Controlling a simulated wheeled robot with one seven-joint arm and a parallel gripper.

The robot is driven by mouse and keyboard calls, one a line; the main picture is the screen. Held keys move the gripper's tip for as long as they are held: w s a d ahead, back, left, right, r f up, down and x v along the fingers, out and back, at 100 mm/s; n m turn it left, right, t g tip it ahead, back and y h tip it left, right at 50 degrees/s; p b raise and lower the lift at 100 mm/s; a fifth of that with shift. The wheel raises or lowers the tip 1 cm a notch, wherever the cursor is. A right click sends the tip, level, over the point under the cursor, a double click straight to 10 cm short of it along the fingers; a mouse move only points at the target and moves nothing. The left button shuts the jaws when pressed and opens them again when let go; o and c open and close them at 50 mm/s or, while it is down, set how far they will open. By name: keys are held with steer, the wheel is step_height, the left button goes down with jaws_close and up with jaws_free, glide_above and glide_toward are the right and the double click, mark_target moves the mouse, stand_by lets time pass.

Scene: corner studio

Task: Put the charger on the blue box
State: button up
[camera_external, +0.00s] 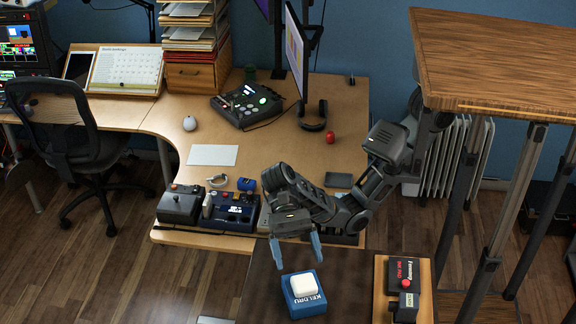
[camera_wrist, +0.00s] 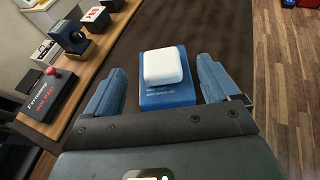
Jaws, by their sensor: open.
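The charger (camera_external: 304,286) is a small white rounded block. It rests on top of the blue box (camera_external: 305,306), which stands on the dark table top. In the wrist view the white charger (camera_wrist: 166,66) sits on the upper face of the blue box (camera_wrist: 168,95), a little toward its far end. My gripper (camera_external: 297,254) is open and empty, with its blue fingers pointing down above and behind the box in the external view. In the wrist view the two fingertips stand apart on either side of the box and charger, with clear gaps. Nothing is held.
A wooden board (camera_external: 381,297) at the right carries a dark box with a red knob (camera_external: 405,275). The wooden desk (camera_external: 285,150) behind holds a monitor, headphones and several devices. A raised wooden table (camera_external: 500,55) stands at the right. The dark table around the blue box is clear.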

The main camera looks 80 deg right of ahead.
steer(key=v, duration=0.3)
steer(key=shift+w+d+r, duration=0.15)
steer(key=shift+d, duration=0.1)
